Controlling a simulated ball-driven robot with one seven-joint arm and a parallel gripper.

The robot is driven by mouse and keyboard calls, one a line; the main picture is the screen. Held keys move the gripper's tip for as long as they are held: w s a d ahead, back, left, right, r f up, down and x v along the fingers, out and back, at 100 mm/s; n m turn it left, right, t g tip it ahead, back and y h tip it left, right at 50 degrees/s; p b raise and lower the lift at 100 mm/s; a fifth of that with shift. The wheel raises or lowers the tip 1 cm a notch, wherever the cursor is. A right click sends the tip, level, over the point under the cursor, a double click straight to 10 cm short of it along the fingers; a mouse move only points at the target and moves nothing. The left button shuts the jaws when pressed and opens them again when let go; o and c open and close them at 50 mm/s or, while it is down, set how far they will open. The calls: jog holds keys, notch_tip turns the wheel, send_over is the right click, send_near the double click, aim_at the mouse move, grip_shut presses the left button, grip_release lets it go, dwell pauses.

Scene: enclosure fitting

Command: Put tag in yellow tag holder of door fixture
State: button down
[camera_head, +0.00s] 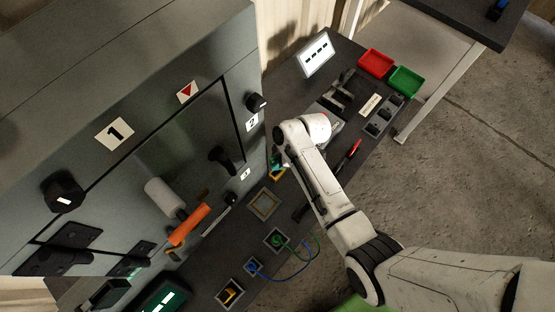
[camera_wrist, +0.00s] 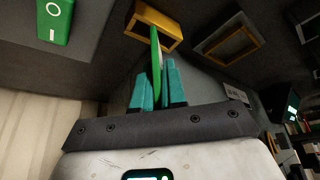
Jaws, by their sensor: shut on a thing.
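The tag (camera_wrist: 155,45) is a thin green plate, seen nearly edge-on in the wrist view. My gripper (camera_wrist: 158,80) has teal fingers and is shut on it. The tag points away from the fingers, and its far end overlaps the yellow tag holder (camera_wrist: 143,14). I cannot tell whether that end is inside the holder or just in front of it. In the head view my gripper (camera_head: 279,168) is mostly hidden by my wrist, beside the grey cabinet's right edge. The tag cannot be made out there.
A yellow-edged square frame (camera_wrist: 232,41) lies beside the holder; it also shows on the dark bench (camera_head: 264,204). A green O/I plate (camera_wrist: 55,20) is at upper left. The grey cabinet (camera_head: 60,120) has an orange handle (camera_head: 188,225). Red (camera_head: 376,62) and green (camera_head: 406,81) trays stand farther back.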

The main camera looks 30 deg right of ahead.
jog(key=shift+f, duration=0.1)
jog(key=shift+f, duration=0.1)
jog(key=c, duration=1.2)
grip_release()
jog(key=shift+b, duration=0.3)
jog(key=v, duration=1.1)
jog(key=s+d+r+m+h, duration=0.1)
jog(key=s+m, duration=0.3)
jog(key=s, duration=0.3)
jog(key=s+d+r+m+h, duration=0.1)
jog(key=s+d+m+h, duration=0.1)
jog(key=s+m, duration=0.2)
jog(key=s+d+r+m+g+h, duration=0.1)
jog(key=s+m, duration=0.4)
jog(key=s, duration=0.5)
jog(key=shift+d, duration=0.15)
